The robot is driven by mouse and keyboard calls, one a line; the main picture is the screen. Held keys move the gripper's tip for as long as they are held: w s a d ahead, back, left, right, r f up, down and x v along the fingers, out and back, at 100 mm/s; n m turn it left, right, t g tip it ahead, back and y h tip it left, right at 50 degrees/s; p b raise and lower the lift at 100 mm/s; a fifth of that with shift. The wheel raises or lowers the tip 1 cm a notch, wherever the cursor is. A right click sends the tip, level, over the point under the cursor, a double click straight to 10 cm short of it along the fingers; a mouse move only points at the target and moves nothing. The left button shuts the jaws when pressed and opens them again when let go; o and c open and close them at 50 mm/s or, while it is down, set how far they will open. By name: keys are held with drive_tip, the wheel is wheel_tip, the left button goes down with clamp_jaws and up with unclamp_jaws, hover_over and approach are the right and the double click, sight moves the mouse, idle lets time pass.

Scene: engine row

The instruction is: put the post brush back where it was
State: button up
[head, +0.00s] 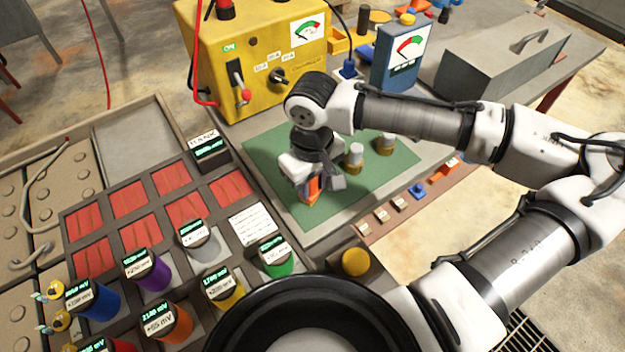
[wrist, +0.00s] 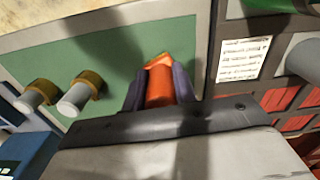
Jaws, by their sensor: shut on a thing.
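My gripper (head: 318,187) points down over the green mat (head: 275,160), near its front left part. It is shut on an orange thing (head: 312,192), which I take to be the post brush. In the wrist view, the orange body (wrist: 160,88) sits between the two dark fingers, with a lighter orange end past their tips. The rest of it is hidden by the fingers and palm. I cannot tell whether its lower end touches the mat.
Two grey-topped brass posts (head: 355,157) stand on the mat to the right of my gripper. A yellow tester (head: 250,60) and a blue meter (head: 398,58) stand behind. A rack with several coloured cells (head: 150,272) and red-floored bays (head: 130,200) lies to the left.

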drive_tip(key=shift+f, duration=0.1)
drive_tip(key=o, duration=0.5)
drive_tip(key=shift+f, duration=0.1)
drive_tip(key=o, duration=0.5)
drive_tip(key=shift+c, duration=0.2)
wheel_tip(320, 180, up, 13)
drive_tip(key=shift+f, duration=0.2)
